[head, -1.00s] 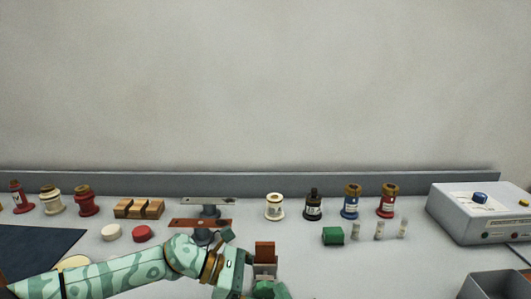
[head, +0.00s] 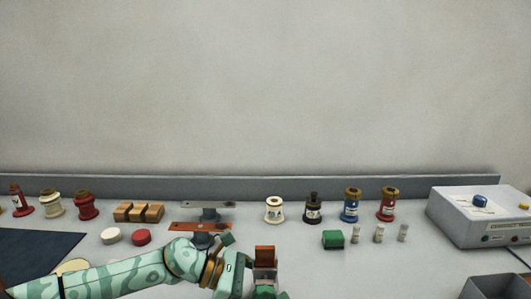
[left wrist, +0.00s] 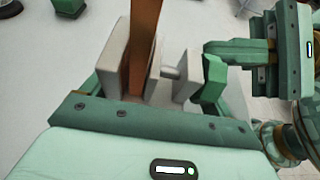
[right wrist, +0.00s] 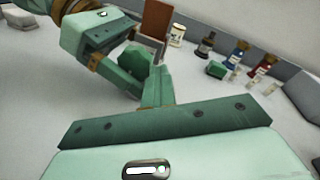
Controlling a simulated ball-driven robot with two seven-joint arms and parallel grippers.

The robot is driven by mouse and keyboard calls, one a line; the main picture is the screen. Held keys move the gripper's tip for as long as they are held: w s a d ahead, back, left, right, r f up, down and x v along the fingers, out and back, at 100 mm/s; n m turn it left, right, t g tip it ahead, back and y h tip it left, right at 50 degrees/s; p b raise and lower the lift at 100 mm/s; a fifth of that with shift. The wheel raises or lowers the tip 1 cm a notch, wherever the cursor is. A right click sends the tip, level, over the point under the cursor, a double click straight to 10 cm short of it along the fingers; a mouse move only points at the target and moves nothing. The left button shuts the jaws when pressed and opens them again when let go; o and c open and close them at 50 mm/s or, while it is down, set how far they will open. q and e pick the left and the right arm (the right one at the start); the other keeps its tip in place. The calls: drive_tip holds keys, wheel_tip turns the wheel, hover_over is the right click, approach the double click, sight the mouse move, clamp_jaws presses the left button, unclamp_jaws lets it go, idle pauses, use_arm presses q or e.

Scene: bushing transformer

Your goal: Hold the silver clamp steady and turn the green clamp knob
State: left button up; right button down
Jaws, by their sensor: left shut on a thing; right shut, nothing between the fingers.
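The silver clamp (left wrist: 114,62) is a pale block fixture around an upright brown board (left wrist: 143,45). Its board (head: 265,251) and pale body (head: 265,269) show at the bottom of the head view. My left gripper (left wrist: 138,88) is shut on the clamp. The green clamp knob (left wrist: 213,76) is at the clamp's right end in the left wrist view; I take the faceted green piece (right wrist: 136,58) in the right wrist view as the same knob. My right gripper (right wrist: 158,88) is shut and empty, close beside the knob. Whether they touch is unclear.
A green block (head: 333,238) and small pale cylinders (head: 378,234) lie right of the clamp. Several bushings, such as the blue one (head: 350,206), stand along the back. A grey control box (head: 480,215) is at right. Brown and grey bars (head: 205,227) lie behind my left arm.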

sight(271, 290)
drive_tip(key=shift+s+f, duration=0.1)
drive_tip(key=shift+f, duration=0.55)
drive_tip(key=shift+d+r, duration=0.15)
drive_tip(key=shift+d, duration=0.05)
drive_tip(key=shift+a+v, duration=0.15)
drive_tip(key=shift+v, duration=0.8)
drive_tip(key=shift+a+v, duration=0.15)
drive_tip(key=shift+v, duration=0.8)
drive_tip(key=shift+a+v, duration=0.2)
drive_tip(key=shift+v, duration=0.75)
drive_tip(key=shift+s, duration=0.1)
drive_tip(key=a+r+m+g, duration=0.3)
drive_tip(key=a+r+m, duration=0.1)
drive_tip(key=m, duration=0.8)
drive_tip(key=shift+g, duration=0.3)
drive_tip(key=shift+w+d+r, duration=0.1)
drive_tip(key=shift+w+d, duration=0.05)
drive_tip(key=shift+w, duration=1.4)
drive_tip(key=shift+w+d+r, duration=0.15)
drive_tip(key=shift+w, duration=1.4)
